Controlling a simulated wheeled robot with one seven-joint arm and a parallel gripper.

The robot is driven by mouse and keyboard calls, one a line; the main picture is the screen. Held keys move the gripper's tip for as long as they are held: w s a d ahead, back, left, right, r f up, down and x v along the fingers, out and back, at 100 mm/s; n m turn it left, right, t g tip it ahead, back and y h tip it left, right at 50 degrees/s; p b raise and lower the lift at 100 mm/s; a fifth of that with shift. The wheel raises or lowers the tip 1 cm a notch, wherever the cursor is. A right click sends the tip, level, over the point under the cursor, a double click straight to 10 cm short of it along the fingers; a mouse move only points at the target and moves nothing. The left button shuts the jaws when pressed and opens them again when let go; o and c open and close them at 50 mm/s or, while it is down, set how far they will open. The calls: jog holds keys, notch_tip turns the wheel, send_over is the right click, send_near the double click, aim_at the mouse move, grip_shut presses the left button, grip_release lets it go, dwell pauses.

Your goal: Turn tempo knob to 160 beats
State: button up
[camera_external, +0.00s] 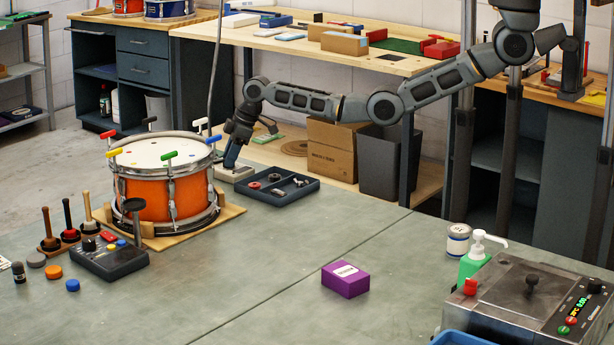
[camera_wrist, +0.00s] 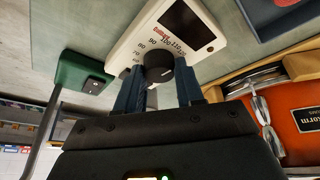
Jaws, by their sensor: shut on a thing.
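The tempo device is a white box (camera_wrist: 125,48) with a dark, blank-looking screen (camera_wrist: 187,22) and a printed number scale. Readable figures run from about 70 past 80, 90, 100 and 110. Its round black tempo knob (camera_wrist: 159,66) sits between my gripper's two blue fingers (camera_wrist: 159,88), which are shut on it. A light mark shows on the knob's side facing my gripper; which number it points to I cannot tell. In the external view the white device (camera_external: 240,175) lies behind the drum, with my gripper (camera_external: 231,158) reaching down onto it.
An orange drum (camera_external: 150,192) stands close to the left of the device. A dark tray (camera_external: 290,197) of small parts lies to its right. A green box (camera_wrist: 80,76) is beside the device in the wrist view. A purple box (camera_external: 345,282) stands on the open bench.

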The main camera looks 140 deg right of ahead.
jog(key=m, duration=0.2)
jog(key=m+g, duration=0.1)
jog(key=m, duration=0.1)
jog(key=shift+w+m+g+h, duration=0.15)
jog(key=shift+m+g+h, duration=0.15)
jog(key=shift+h, duration=0.1)
jog(key=m+g+b, duration=0.1)
jog(key=m, duration=0.2)
jog(key=shift+w+f+m+b, duration=0.1)
jog(key=shift+m+b, duration=0.3)
jog(key=m+g+b, duration=0.1)
jog(key=m+b, duration=0.1)
jog(key=m+g+b, duration=0.1)
jog(key=m+b, duration=0.1)
jog(key=b, duration=0.1)
jog(key=shift+w+f, duration=0.1)
jog(key=shift+f, duration=0.1)
jog(key=m+g+b, duration=0.1)
jog(key=m+b, duration=0.2)
jog(key=b, duration=0.2)
jog(key=shift+r, duration=0.2)
jog(key=shift+r+m, duration=0.1)
jog(key=shift+m, duration=0.2)
jog(key=o, duration=0.7)
jog(key=shift+o, duration=0.2)
